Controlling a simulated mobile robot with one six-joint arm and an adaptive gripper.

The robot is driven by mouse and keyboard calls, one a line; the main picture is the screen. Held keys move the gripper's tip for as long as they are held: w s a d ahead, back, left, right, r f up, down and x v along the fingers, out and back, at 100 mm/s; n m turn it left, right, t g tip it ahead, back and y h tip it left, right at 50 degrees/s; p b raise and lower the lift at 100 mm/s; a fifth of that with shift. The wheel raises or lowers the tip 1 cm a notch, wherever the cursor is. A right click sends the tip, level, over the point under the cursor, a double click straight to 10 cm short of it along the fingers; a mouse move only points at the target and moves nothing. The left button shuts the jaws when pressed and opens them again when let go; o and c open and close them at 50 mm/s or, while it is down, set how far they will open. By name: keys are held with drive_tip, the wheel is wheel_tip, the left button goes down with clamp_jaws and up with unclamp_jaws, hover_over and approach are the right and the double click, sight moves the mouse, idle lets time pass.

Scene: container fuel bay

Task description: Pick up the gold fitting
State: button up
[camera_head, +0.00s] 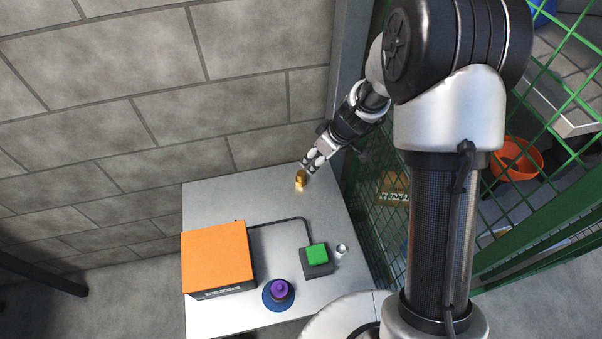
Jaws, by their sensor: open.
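The gold fitting (300,179) is a small shiny brass-coloured piece standing near the far right corner of the grey table (212,204). My gripper (308,167) reaches down from the upper right, its fingertips close above and just right of the fitting. The gripper is open. Its fingers partly overlap the area beside the fitting, and I cannot tell whether they touch it.
An orange-topped box (216,257), a purple knob on a blue round base (279,290), a green button on a dark block (317,252) and a small silver piece (342,249) occupy the nearer table. A block wall (150,90) stands behind; green mesh fencing (375,215) is right.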

sight(302, 173)
drive_tip(key=b+x, duration=0.3)
drive_tip(key=x, duration=1.3)
drive_tip(key=shift+f, duration=0.25)
drive_tip(key=c, duration=1.1)
drive_tip(key=shift+r, duration=0.15)
